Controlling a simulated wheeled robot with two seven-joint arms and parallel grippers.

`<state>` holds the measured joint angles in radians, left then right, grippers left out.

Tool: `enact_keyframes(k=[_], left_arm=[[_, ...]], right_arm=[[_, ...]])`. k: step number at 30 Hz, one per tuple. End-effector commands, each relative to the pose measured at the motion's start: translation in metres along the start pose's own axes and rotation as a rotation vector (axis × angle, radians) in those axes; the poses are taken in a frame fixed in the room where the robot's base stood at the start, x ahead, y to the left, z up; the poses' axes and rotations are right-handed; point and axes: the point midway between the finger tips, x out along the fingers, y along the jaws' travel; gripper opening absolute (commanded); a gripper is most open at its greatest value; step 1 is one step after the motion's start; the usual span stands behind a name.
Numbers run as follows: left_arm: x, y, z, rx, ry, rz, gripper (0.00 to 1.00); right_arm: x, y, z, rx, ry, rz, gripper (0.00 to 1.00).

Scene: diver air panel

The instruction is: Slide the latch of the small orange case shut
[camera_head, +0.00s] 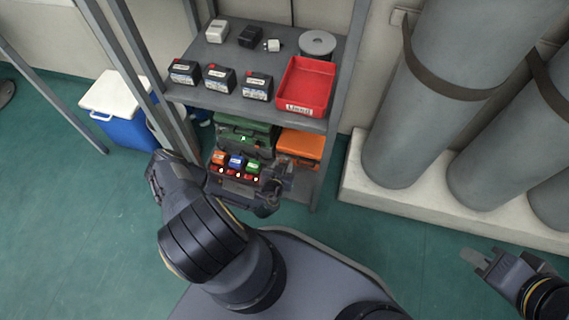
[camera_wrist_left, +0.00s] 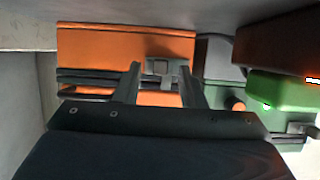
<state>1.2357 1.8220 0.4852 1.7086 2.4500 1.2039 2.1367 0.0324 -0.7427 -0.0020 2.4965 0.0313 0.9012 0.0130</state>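The small orange case (camera_head: 302,144) sits on the lower shelf, at its right end. In the left wrist view, the orange case (camera_wrist_left: 125,45) fills the upper middle, with dark bands across its front. Its small grey latch (camera_wrist_left: 158,67) is at the front, between the fingertips. My left gripper (camera_wrist_left: 158,80) is open, its two fingers apart on either side of the latch; contact cannot be told. In the head view, my left gripper (camera_head: 286,178) is just in front of the case, partly hidden by its wrist. My right gripper (camera_head: 482,260) is far off at the lower right, above the floor.
A green case (camera_head: 244,136) stands left of the orange one, with a row of orange, blue and green items (camera_head: 236,164) before it. The upper shelf (camera_head: 225,103) holds black batteries and a red bin (camera_head: 305,87) overhead. Grey cylinders (camera_head: 425,110) stand right.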

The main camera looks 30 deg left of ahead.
Motion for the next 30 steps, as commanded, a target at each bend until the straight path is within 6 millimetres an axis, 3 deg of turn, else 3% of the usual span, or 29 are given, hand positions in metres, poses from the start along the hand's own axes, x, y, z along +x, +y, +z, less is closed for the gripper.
enact_keyframes(k=[2, 11, 19, 25, 30], left_arm=[[0.000, 0.000, 0.000, 0.000, 0.000, 0.000, 0.36], [0.000, 0.000, 0.000, 0.001, 0.000, 0.001, 0.00], [0.000, -0.001, 0.000, 0.000, 0.000, 0.000, 0.00], [0.000, -0.023, -0.001, 0.000, 0.000, -0.005, 0.00], [0.000, -0.024, -0.001, 0.002, 0.000, -0.003, 0.00]], right_arm=[[0.000, 0.000, 0.000, 0.000, 0.000, 0.000, 0.17], [0.000, 0.000, 0.000, 0.000, 0.000, 0.000, 0.17], [0.000, 0.000, 0.000, 0.000, 0.000, 0.000, 0.17], [-0.001, -0.001, -0.001, 0.000, 0.000, 0.000, 0.17], [-0.001, -0.001, -0.001, 0.000, 0.000, 0.000, 0.17]])
